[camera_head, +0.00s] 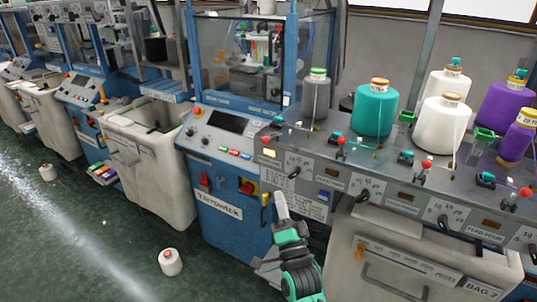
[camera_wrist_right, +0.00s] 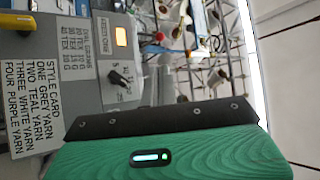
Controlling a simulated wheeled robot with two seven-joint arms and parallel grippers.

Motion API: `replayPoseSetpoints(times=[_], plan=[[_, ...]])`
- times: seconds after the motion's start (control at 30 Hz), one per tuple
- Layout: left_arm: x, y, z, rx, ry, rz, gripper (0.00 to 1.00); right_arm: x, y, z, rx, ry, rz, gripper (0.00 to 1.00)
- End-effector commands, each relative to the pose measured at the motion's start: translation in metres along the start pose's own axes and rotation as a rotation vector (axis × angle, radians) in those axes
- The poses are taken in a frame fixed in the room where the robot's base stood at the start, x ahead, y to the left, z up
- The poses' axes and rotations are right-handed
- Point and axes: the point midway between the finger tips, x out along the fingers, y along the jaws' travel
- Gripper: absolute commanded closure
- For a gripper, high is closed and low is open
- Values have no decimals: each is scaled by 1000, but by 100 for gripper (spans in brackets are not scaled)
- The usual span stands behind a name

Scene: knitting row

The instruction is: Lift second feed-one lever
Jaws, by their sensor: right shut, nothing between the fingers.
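My right gripper (camera_head: 281,206) is shut and empty, held in front of the feed panel's left end, beside a yellow-tipped handle (camera_head: 265,200). Small red-knobbed levers stand along the sloping feed panel (camera_head: 310,140), one near the teal cone (camera_head: 341,140), one before a white cone (camera_head: 428,168) and one at the right edge (camera_head: 525,192). Black rotary knobs sit below, one (camera_head: 294,171) near a lit amber window (camera_head: 269,153). The wrist view shows this knob (camera_wrist_right: 118,78) under a "FEED ONE" label (camera_wrist_right: 104,27). I cannot tell which lever is the second feed-one lever. My left gripper is out of view.
Grey (camera_head: 316,95), teal (camera_head: 375,112), white (camera_head: 440,125) and purple (camera_head: 518,135) yarn cones stand above the panel. A printed style card (camera_wrist_right: 30,100) is left of the knob.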

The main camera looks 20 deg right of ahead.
Motion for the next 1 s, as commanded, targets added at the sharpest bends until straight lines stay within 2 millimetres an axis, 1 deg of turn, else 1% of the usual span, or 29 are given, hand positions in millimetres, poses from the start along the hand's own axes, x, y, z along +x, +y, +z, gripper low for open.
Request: replayPoseSetpoints(times=[0.17, 0.27, 0.37, 0.7, 0.8, 0.9, 1.0], plan=[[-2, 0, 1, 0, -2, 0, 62, 4, -1, -1, 0, 0, 0, 100], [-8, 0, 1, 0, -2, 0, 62, 15, -2, -1, -1, 1, 0, 100], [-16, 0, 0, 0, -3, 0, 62, 31, -4, -2, 0, 2, -1, 100], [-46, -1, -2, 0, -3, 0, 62, 100, -4, -2, -1, 1, 0, 100], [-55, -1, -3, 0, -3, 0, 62, 117, -4, -2, 0, 0, 0, 100], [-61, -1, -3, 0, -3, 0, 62, 128, -3, -2, -1, 0, 0, 100], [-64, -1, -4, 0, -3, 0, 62, 136, -1, -1, 0, 0, 1, 100]])
